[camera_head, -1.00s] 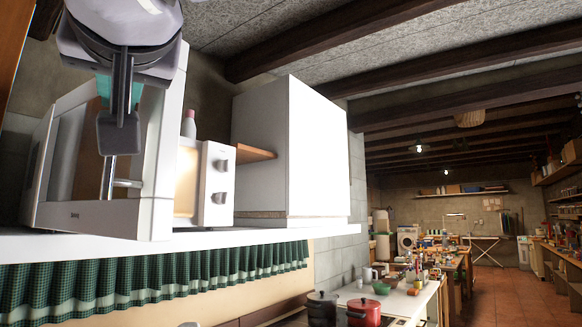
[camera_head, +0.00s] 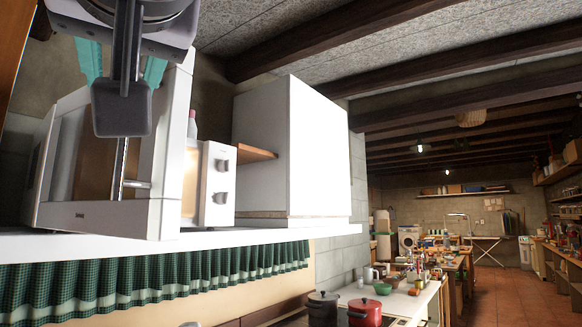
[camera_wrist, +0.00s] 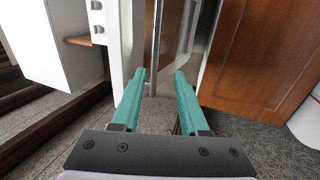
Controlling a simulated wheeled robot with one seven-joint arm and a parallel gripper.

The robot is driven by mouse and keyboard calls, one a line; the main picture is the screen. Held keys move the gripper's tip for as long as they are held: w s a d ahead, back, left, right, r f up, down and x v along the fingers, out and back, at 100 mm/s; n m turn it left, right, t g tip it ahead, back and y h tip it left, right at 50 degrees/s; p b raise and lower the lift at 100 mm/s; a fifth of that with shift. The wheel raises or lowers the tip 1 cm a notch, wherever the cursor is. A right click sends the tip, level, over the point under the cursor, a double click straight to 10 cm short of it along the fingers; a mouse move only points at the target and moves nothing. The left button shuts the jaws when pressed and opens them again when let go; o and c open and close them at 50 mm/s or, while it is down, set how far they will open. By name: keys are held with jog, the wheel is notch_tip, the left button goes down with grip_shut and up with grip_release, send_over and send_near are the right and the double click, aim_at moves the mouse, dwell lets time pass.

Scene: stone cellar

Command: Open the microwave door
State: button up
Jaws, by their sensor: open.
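The white microwave (camera_head: 218,187) stands on a white shelf at the left of the head view, its knob panel facing out. Its door (camera_head: 169,150) is ajar, with a lit strip of the interior showing between door edge and panel. The door's vertical metal handle (camera_head: 120,168) is partly hidden by my gripper. My gripper (camera_head: 121,75) is open in front of the upper door. In the wrist view its teal fingers (camera_wrist: 160,76) are spread and empty, with the handle (camera_wrist: 154,45) showing between them; whether they touch it, I cannot tell. The knob panel (camera_wrist: 97,18) is at upper left there.
A white wall cabinet (camera_head: 318,150) stands right of the microwave, with a small bottle (camera_head: 192,124) behind the microwave. A green checked curtain (camera_head: 150,275) hangs below the shelf (camera_head: 260,236). Pots (camera_head: 364,312) stand at lower right. A brown wooden panel (camera_wrist: 250,60) is close to my gripper's right in the wrist view.

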jog(key=v, duration=0.5)
jog(key=shift+s+d, duration=0.15)
jog(key=shift+s, duration=0.05)
jog(key=w+d+f+m+h, duration=0.1)
jog(key=w+d+m+h, duration=0.2)
jog(key=w+d, duration=0.6)
jog(key=w+d+f+m+h, duration=0.1)
jog(key=w+d+m+h, duration=0.2)
jog(key=w+d, duration=0.65)
jog(key=w+d+f+m+g+h, duration=0.3)
jog(key=w+d+f, duration=0.6)
jog(key=w+d, duration=0.25)
jog(key=w+d+f+m+g, duration=0.2)
jog(key=d+f+m+g, duration=0.1)
jog(key=d+f, duration=0.6)
notch_tip(320, 180, down, 4)
jog(key=shift+w+d+f+g, duration=0.2)
jog(key=shift+w+d+g, duration=0.2)
jog(key=shift+g, duration=0.1)
